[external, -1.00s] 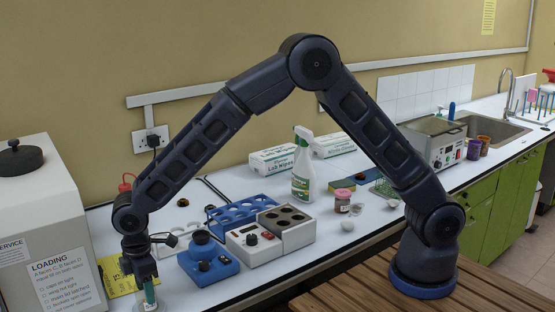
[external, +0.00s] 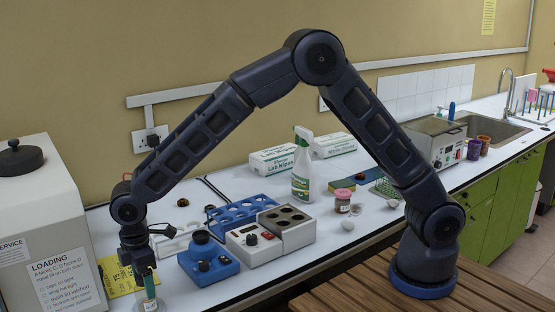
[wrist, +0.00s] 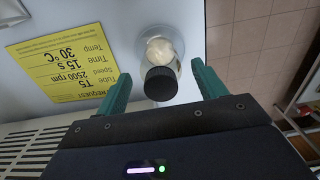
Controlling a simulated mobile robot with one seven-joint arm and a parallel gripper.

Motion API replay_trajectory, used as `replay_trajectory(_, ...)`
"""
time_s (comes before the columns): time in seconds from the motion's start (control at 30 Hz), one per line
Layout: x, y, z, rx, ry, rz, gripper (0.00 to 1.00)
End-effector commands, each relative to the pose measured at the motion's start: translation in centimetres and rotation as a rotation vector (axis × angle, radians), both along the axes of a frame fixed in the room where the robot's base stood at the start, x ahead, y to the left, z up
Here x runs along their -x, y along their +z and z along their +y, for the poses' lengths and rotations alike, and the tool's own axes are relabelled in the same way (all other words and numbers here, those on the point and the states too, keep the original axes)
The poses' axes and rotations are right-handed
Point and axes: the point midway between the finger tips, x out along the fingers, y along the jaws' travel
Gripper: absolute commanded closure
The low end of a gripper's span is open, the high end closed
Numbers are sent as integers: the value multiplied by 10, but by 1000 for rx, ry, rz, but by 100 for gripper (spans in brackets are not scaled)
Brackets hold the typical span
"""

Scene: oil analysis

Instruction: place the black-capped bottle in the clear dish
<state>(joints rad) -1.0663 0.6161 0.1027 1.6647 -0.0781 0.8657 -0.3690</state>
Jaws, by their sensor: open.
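The black-capped bottle (wrist: 162,84) shows in the wrist view between my two teal fingers, with a gap on each side. Its pale body (wrist: 161,52) leans away in the picture from perspective. A clear round rim, which looks like the clear dish (wrist: 176,41), surrounds its base; the bottle appears to stand inside it. My gripper (wrist: 160,76) is open around the bottle's cap end. In the external view my gripper (external: 149,283) points down at the front left of the bench, just above the bottle's labelled body (external: 151,304). The dish is hardly discernible there.
A yellow request note (wrist: 66,62) lies left of the bottle in the wrist view, and the bench edge is close on the right. A white centrifuge (external: 45,240) stands left of my gripper. A blue mixer (external: 208,261) and a block heater (external: 270,235) stand right.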

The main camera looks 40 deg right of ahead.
Motion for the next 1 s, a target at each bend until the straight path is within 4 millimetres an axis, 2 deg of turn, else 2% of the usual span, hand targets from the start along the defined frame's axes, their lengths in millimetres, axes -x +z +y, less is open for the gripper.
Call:
replay_trajectory(0.2, 0, 45, 1, -4, 1, -2, 30)
replay_trajectory(0.43, 0, 81, 0, -2, 1, -1, 30)
replay_trajectory(0.6, 0, 94, 0, -1, 1, 0, 30)
replay_trajectory(0.9, 0, 97, 0, -1, 1, 0, 30)
replay_trajectory(1.0, -5, 102, -6, -4, -12, -4, 30)
